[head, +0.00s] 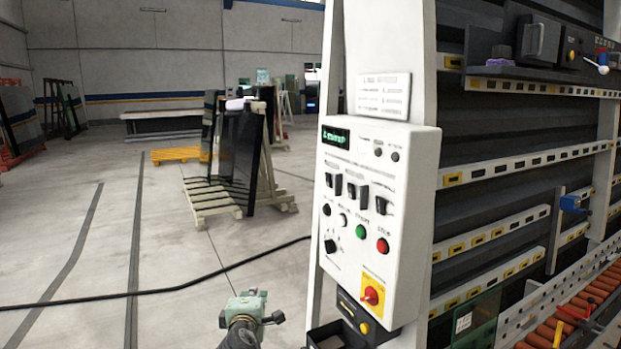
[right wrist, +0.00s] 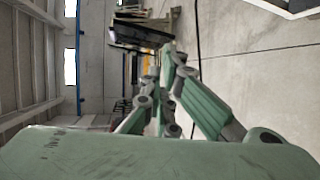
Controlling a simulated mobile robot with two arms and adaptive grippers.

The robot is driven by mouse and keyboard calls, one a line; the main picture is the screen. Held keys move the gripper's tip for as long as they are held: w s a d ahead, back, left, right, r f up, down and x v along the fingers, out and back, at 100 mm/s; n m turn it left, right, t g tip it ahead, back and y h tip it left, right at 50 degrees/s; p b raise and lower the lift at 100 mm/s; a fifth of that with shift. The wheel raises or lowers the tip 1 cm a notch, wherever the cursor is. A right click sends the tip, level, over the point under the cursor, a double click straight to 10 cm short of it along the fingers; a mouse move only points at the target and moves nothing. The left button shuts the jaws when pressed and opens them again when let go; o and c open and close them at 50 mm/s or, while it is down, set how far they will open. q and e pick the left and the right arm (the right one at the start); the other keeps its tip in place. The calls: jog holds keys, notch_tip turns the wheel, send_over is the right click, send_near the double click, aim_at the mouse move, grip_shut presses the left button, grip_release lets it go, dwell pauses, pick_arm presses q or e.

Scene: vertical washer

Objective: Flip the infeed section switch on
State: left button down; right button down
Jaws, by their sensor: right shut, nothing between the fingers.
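A white control panel (head: 348,258) is mounted on a white post in the head view. It carries a row of black switches (head: 351,190) below a green-lit display (head: 336,137). The labels are too small to read, so I cannot tell which switch is the infeed section one or how each is set. My right gripper (head: 250,300) is low and left of the panel, apart from it. It is shut and empty; its green fingers also show in the right wrist view (right wrist: 168,100). My left gripper is not in view.
A dark box (head: 325,337) sits under the panel. Washer rails (head: 490,237) stand to the right. A black cable (head: 150,292) crosses the open floor at left.

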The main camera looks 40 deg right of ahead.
jog(key=s+d+r+m+h, duration=0.1)
jog(key=d+r+h, duration=0.1)
jog(key=r, duration=0.7)
jog(key=s+d+r+m+g+h, duration=0.1)
jog(key=s+d+r+h, duration=0.1)
jog(key=r, duration=0.7)
jog(key=s+d+r+g+h, duration=0.1)
jog(key=d+r, duration=0.3)
jog(key=r, duration=0.5)
jog(key=shift+s+d+m+h+p, duration=0.35)
jog(key=shift+m+h+p, duration=0.1)
jog(key=shift+h, duration=0.35)
jog(key=shift+a+r, duration=0.1)
jog(key=shift+a, duration=0.05)
